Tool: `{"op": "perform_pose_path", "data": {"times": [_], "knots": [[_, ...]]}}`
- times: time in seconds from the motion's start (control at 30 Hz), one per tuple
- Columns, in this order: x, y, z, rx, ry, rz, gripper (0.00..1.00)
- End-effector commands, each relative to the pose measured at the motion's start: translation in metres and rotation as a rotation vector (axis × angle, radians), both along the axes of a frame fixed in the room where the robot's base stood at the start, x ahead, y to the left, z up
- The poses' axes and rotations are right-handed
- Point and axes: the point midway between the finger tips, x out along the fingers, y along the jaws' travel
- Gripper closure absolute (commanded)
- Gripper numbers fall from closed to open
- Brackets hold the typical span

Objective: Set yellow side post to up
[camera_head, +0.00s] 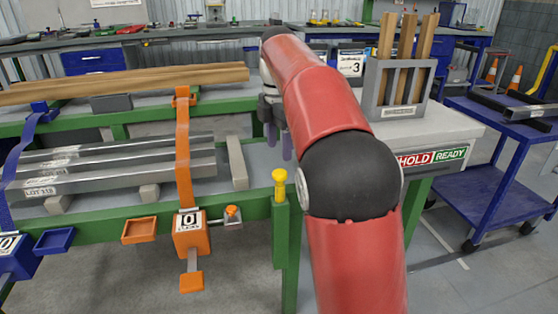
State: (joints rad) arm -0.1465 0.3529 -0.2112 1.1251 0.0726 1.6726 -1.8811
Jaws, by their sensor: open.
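The yellow side post (280,184) shows as a yellow knob with a short yellow stem, upright in a green sleeve on the front edge of the green-framed runout table (255,203). My gripper (279,143) is open and empty, pointing down above and beyond the post, apart from it in the picture. Its two purplish fingers show to the left of my red arm, which hides part of the gripper body.
Metal bars (120,168) lie on the table at left under an orange strap (183,140) and a blue strap (18,150). Timber planks (130,80) lie behind. A grey rack (400,92) with wooden sticks stands at right, and a blue cart (495,200) stands further right.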

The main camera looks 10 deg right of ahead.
Motion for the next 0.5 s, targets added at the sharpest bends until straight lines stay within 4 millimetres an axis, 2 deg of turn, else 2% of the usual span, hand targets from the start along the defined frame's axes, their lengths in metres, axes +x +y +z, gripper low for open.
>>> {"op": "perform_pose_path", "data": {"times": [0.1,0.3,0.5], "knots": [[-0.001,0.000,-0.022,0.000,0.002,0.000,0.45],[-0.001,0.000,-0.052,0.000,0.000,-0.001,0.45],[-0.001,0.000,-0.066,0.000,-0.001,-0.001,0.45]]}}
